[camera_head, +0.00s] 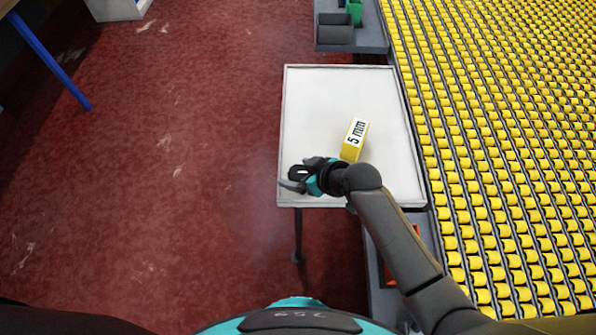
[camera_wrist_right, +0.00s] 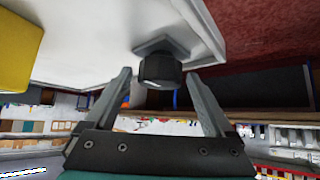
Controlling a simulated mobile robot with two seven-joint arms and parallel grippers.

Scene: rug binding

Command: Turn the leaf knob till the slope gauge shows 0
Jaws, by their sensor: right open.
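The slope gauge (camera_head: 353,141) is a yellow block with a white face. It stands on the white leaf (camera_head: 320,105), and its face reads 5 followed by smaller marks I cannot make out. Its yellow side also shows in the right wrist view (camera_wrist_right: 14,50). The leaf knob (camera_wrist_right: 160,70) is a dark round knob on a grey base near the leaf's edge. My right gripper (camera_wrist_right: 158,80) is open, with its fingertips on either side of the knob and gaps visible. In the head view my right gripper (camera_head: 297,178) is over the leaf's near left corner, where I cannot clearly pick out the knob.
A wide rack of yellow rollers (camera_head: 500,130) runs along the right of the leaf. Grey bins (camera_head: 334,32) stand on a shelf behind it. The red floor (camera_head: 150,180) at the left is mostly clear, with a blue table leg (camera_head: 55,62) at far left.

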